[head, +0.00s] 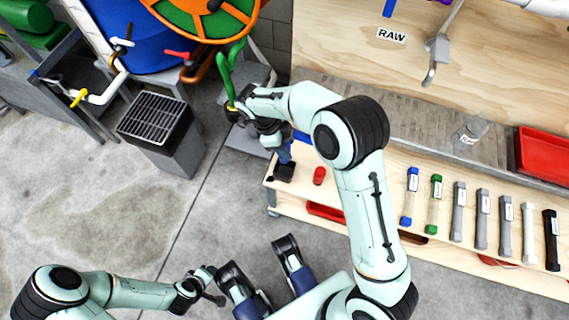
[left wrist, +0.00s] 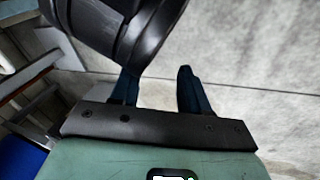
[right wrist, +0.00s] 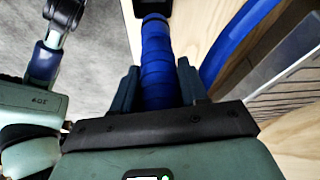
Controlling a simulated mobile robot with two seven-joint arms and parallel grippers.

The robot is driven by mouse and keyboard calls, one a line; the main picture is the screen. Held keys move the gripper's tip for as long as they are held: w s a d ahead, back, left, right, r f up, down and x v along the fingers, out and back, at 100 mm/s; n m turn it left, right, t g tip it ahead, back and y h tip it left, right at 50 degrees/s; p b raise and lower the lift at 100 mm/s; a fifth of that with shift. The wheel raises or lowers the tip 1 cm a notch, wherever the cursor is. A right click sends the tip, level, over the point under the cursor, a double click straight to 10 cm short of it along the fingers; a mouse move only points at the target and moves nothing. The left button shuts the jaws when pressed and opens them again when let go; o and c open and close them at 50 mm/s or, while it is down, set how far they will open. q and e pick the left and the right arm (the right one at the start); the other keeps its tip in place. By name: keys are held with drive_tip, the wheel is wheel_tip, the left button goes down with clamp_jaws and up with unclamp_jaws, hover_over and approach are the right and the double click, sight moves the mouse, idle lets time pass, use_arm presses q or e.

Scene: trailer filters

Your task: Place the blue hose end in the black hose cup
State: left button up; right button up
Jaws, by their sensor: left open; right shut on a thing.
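My right gripper (head: 274,135) is over the near left corner of the wooden bench. It is shut on the blue hose end (right wrist: 157,70), which runs out between the fingers in the right wrist view. The black hose cup (head: 284,172) sits on the bench corner, and its dark shape also shows at the top of the right wrist view (right wrist: 152,7). The hose tip reaches or overlaps the cup there; I cannot tell whether it is inside. My left gripper (head: 214,286) is low at the bottom, away from the bench, open and empty in the left wrist view (left wrist: 155,85).
A red cap (head: 319,176) lies right of the cup. Several capped tubes (head: 459,212) line the bench. A red bin (head: 545,155) is at the right. A grated grey drain box (head: 160,130) stands on the floor at left. The floor between is clear.

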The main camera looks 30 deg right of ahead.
wheel_tip(320, 180, down, 5)
drive_tip(key=shift+f+b, duration=0.2)
drive_tip(key=shift+b, duration=0.3)
use_arm(q)
drive_tip(key=shift+g, duration=0.3)
drive_tip(key=shift+s+a+f+b, duration=0.15)
drive_tip(key=shift+a+f+b, duration=0.1)
drive_tip(key=shift+f, duration=0.45)
drive_tip(key=shift+s+a+f+b, duration=0.2)
drive_tip(key=shift+a+f, duration=0.1)
drive_tip(key=shift+f, duration=0.4)
drive_tip(key=shift+s+a+f+b, duration=0.15)
drive_tip(key=shift+a+f+b, duration=0.1)
drive_tip(key=shift+f, duration=0.45)
use_arm(e)
drive_tip(key=shift+f, duration=2.8)
drive_tip(key=shift+f, duration=0.15)
drive_tip(key=o, duration=1.1)
use_arm(q)
drive_tip(key=shift+s+f, duration=0.15)
use_arm(e)
drive_tip(key=shift+o, duration=0.2)
